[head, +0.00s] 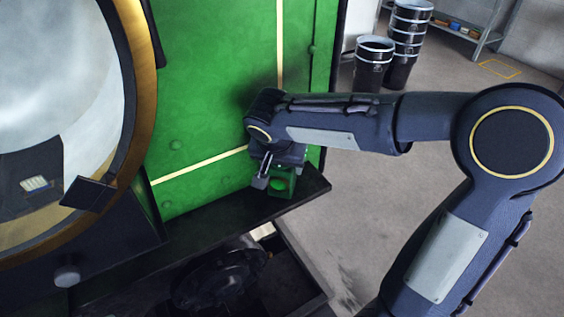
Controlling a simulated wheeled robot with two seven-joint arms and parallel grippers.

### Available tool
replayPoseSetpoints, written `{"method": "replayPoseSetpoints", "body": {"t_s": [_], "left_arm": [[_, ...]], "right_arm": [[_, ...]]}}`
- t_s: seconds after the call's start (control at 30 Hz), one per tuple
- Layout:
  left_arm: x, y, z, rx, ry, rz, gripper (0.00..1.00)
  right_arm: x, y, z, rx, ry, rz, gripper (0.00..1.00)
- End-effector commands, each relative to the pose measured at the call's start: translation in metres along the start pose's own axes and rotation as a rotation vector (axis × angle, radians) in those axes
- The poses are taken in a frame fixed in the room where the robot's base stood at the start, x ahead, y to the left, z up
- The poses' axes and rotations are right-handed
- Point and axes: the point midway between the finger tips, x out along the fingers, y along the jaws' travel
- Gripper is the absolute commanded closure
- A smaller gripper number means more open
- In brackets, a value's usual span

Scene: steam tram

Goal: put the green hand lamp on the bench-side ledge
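The green hand lamp (281,183) is a small boxy lamp with a rounded green front. It is at the outer right end of the dark ledge (225,208) along the foot of the green panel. It looks upright, at the ledge's surface; I cannot tell whether it rests there or is held just above. My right gripper (274,177) is right over the lamp, pointing down. One finger shows at the lamp's left side; the other is hidden, so I cannot tell whether it grips the lamp. My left gripper is not in view.
A large round glass with a brass rim (144,90) fills the left. The green panel (215,90) stands behind the ledge. Below the ledge is an open dark box (310,285) with a dark round object (220,275). Black drums (373,62) and a shelf (455,30) stand far back; the floor at right is clear.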

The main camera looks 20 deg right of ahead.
Motion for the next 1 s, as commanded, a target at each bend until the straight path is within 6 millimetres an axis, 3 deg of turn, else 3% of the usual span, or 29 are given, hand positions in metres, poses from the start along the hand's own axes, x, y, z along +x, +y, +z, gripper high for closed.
{"method": "replayPoseSetpoints", "body": {"t_s": [0.1,0.5,1.0], "left_arm": [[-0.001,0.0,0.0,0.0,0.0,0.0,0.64],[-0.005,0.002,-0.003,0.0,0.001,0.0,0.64],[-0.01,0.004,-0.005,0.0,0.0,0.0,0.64]], "right_arm": [[-0.001,0.0,0.0,0.0,0.0,0.0,0.24],[-0.009,0.0,-0.003,0.0,0.001,-0.002,0.24],[-0.106,-0.001,-0.002,0.001,0.002,-0.004,0.24]]}}
